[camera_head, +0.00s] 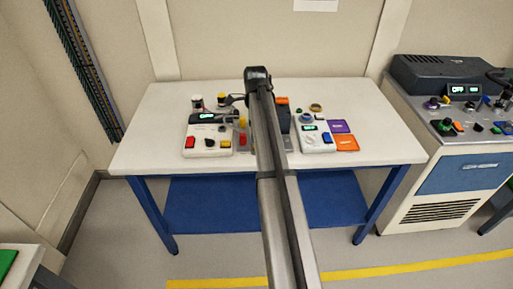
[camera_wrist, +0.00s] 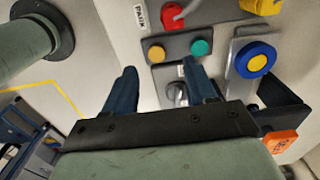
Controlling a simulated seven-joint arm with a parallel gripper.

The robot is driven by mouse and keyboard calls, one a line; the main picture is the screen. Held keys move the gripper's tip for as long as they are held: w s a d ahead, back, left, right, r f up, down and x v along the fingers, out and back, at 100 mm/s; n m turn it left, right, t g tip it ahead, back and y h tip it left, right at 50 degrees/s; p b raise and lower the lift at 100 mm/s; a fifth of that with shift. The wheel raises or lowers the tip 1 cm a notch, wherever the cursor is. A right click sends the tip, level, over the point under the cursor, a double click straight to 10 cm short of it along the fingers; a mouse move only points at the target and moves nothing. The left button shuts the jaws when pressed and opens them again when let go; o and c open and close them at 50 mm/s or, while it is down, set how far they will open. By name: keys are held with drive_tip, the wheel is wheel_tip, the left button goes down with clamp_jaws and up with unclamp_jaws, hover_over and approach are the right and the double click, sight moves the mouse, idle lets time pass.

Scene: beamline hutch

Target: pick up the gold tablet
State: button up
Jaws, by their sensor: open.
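A small gold round piece (camera_wrist: 156,53) shows in the wrist view on a dark grey plate (camera_wrist: 178,47), left of a teal round piece (camera_wrist: 201,47). It looks like the gold tablet, but I cannot tell whether it is loose or fixed. My gripper (camera_wrist: 160,80) is open, its two dark fingers apart with nothing held. The gold piece lies beyond the fingertips, roughly in line with the gap. In the head view my arm crosses the middle of the white table (camera_head: 375,135) and hides part of its top. I cannot make out the gold tablet surely there.
A white box with a green display (camera_head: 208,118) and a smaller white device (camera_head: 317,135) stand on the table. Purple (camera_head: 339,126) and orange (camera_head: 346,143) pads lie at right. A blue button with a yellow centre (camera_wrist: 257,60) is close to the right finger.

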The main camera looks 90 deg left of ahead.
drive_tip(key=shift+s+d+f, duration=0.1)
drive_tip(key=shift+d+f, duration=0.05)
drive_tip(key=shift+f, duration=1.25)
drive_tip(key=shift+d+f, duration=0.1)
drive_tip(key=shift+f, duration=1.25)
clamp_jaws()
